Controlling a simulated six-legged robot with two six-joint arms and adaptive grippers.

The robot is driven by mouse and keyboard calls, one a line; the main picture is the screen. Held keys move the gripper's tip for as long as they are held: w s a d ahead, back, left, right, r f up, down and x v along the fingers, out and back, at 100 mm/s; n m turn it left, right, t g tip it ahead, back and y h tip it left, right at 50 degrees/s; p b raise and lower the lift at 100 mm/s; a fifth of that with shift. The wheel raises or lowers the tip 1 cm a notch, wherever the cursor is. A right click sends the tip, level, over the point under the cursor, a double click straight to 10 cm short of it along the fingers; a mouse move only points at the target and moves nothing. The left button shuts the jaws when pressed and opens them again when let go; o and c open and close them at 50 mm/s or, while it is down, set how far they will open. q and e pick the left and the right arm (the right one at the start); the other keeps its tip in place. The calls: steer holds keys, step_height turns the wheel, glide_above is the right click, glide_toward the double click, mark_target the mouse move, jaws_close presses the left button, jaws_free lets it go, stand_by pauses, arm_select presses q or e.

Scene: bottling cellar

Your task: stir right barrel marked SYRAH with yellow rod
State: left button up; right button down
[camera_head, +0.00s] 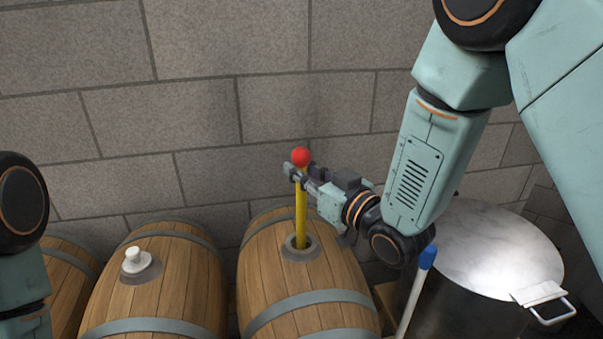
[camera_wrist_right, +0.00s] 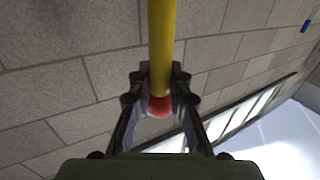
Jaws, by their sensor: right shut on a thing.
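The yellow rod (camera_head: 300,215) with a red ball on top (camera_head: 301,156) stands nearly upright, its lower end inside the open bung hole of the right barrel (camera_head: 270,265). That lower end is hidden in the barrel. My right gripper (camera_head: 300,172) is shut on the rod just below the red ball. In the right wrist view the rod (camera_wrist_right: 162,45) runs between the fingers of the gripper (camera_wrist_right: 157,85), with the red ball close by. No SYRAH marking shows on the barrel. My left arm shows at the left edge, but its gripper is out of view.
A barrel with a white bung (camera_head: 135,259) stands left of the right barrel, and another barrel (camera_head: 66,275) is partly hidden farther left. A steel pot with a lid (camera_head: 490,250) stands at the right. A white stick with a blue tip (camera_head: 427,257) rises before it. A block wall (camera_head: 190,110) is behind.

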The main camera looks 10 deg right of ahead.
step_height(320, 180, up, 23)
steer(key=p, duration=1.6)
